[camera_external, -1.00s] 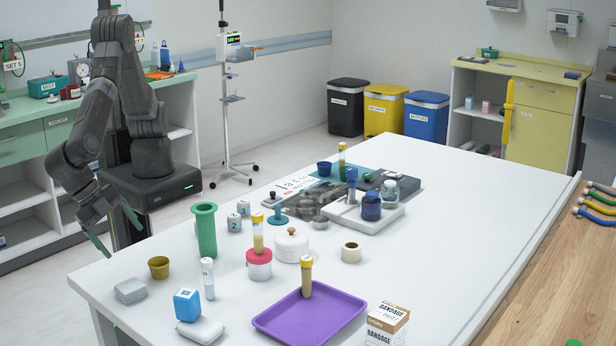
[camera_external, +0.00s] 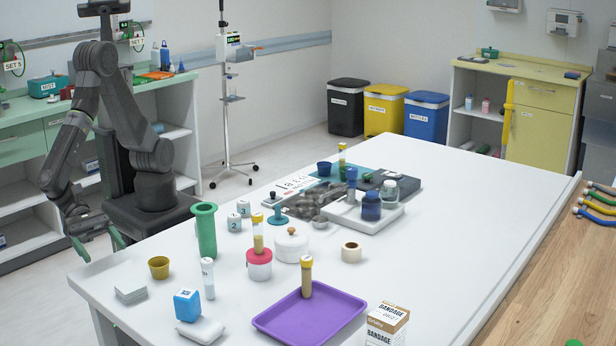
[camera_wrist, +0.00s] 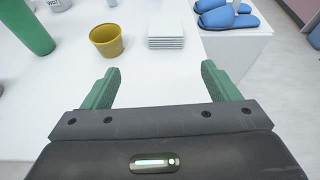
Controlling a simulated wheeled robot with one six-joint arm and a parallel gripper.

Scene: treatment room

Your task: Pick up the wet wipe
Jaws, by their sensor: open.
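A small stack of flat white squares (camera_external: 131,293) lies on the table's near left corner; it shows its layers in the wrist view (camera_wrist: 166,29). A white, pillow-shaped pad (camera_external: 200,330) lies farther along the near edge, by a blue box. I cannot tell for sure which of these is the wet wipe. My gripper (camera_external: 98,243) is at the table's left edge, with green fingers spread and nothing between them. In the wrist view my gripper (camera_wrist: 160,78) points toward the stack, which lies ahead of the fingertips and apart from them.
A mustard-yellow cup (camera_wrist: 106,40) stands beside the stack, with a tall green vessel (camera_external: 205,231) beyond it. The blue box (camera_external: 187,305), a capped tube (camera_external: 208,278) and a purple tray (camera_external: 309,316) stand nearby. Blue slippers (camera_wrist: 228,18) show at the wrist view's upper right.

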